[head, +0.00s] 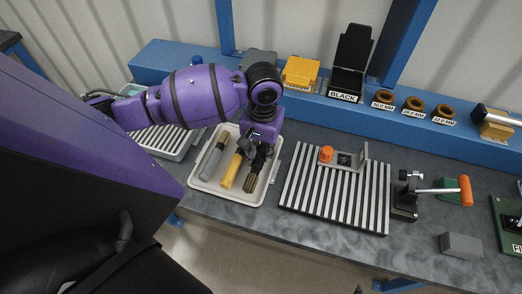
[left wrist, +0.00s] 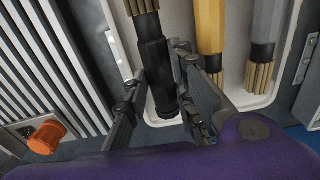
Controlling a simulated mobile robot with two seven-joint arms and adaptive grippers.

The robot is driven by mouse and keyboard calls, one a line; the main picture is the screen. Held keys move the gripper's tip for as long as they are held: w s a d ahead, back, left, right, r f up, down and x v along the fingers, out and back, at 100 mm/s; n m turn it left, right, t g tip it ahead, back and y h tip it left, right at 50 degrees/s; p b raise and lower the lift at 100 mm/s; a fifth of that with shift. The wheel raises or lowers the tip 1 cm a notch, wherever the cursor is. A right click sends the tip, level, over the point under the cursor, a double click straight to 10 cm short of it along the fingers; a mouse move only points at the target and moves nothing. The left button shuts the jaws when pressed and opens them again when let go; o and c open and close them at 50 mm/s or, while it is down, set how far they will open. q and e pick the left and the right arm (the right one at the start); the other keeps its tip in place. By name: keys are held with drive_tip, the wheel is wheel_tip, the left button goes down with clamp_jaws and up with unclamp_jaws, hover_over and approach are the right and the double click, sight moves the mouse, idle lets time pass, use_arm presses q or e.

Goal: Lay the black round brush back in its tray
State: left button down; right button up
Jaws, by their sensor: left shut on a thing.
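The black round brush (head: 259,161) has a dark handle and tan bristles, which point toward the front of the bench. It is at the right side of the white tray (head: 204,186), beside the yellow brush (head: 232,171) and the grey brush (head: 212,160). My left gripper (head: 252,144) is shut on its handle. In the left wrist view, the black handle (left wrist: 152,62) runs between the two fingers of my left gripper (left wrist: 160,100), over the tray. I cannot tell whether the brush touches the tray floor. My right gripper is not in view.
A slatted plate (head: 325,203) with an orange-knobbed fixture (head: 327,155) lies close to the tray's right. A toggle clamp (head: 405,198) and a grey block (head: 461,245) stand farther right. A blue ledge (head: 330,98) with holders runs along the back.

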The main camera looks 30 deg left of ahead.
use_arm(q)
drive_tip(key=shift+f, duration=0.65)
drive_tip(key=c, duration=1.4)
unclamp_jaws()
drive_tip(key=shift+r, duration=0.1)
wheel_tip(320, 180, up, 12)
drive_tip(key=shift+d+f, duration=0.1)
drive_tip(key=shift+f, duration=0.1)
